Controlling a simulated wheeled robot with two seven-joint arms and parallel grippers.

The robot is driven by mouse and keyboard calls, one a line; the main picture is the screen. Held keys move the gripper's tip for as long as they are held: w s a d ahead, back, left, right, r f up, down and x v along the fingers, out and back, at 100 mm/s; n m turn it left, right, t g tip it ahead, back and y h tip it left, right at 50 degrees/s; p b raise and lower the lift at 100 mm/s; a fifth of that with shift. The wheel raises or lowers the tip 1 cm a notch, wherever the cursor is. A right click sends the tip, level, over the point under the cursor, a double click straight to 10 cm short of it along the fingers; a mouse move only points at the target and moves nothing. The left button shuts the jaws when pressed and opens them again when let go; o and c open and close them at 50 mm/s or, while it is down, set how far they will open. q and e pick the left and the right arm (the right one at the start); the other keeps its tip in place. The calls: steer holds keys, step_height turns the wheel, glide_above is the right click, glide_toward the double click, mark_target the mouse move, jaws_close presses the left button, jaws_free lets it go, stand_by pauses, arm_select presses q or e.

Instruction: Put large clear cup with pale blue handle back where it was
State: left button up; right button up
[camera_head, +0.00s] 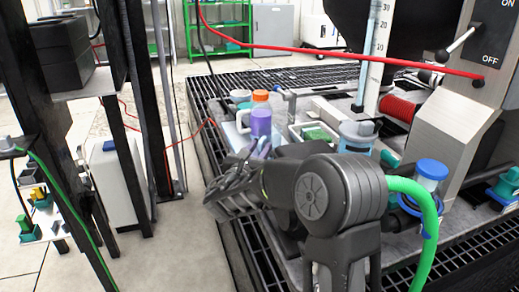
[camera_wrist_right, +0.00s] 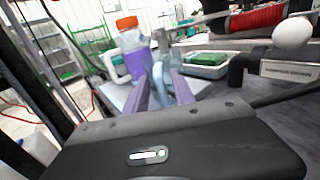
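My right gripper (camera_head: 262,150) reaches away from me over the grated table. In the right wrist view its two purple-grey fingers (camera_wrist_right: 160,92) stand a little apart. A pale blue piece (camera_wrist_right: 158,78) shows between or just behind them; I cannot tell whether they grip it or whether it is a cup handle. A clear cup with a blue band (camera_head: 356,137) stands on the table to the right, its lower part hidden by my arm. I cannot make out a pale blue handle on it. My left gripper is not in view.
A purple bottle with an orange cap (camera_head: 261,116) stands just beyond my right gripper, also in the wrist view (camera_wrist_right: 132,45). A white tray with green contents (camera_wrist_right: 204,64) lies behind. A blue-lidded clear container (camera_head: 430,176) stands right of my arm. A red hose (camera_head: 330,54) crosses above.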

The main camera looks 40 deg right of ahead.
steer(key=shift+r, duration=0.15)
steer(key=shift+a+r, duration=0.1)
steer(key=p+v, duration=0.1)
steer(key=v, duration=0.4)
steer(key=shift+s+a+r+p, duration=0.1)
steer(key=shift+s+a+p, duration=0.05)
steer(key=shift+a+p, duration=0.2)
steer(key=b+v, duration=0.2)
steer(key=v, duration=0.4)
steer(key=shift+s, duration=0.1)
steer(key=shift+f, duration=0.2)
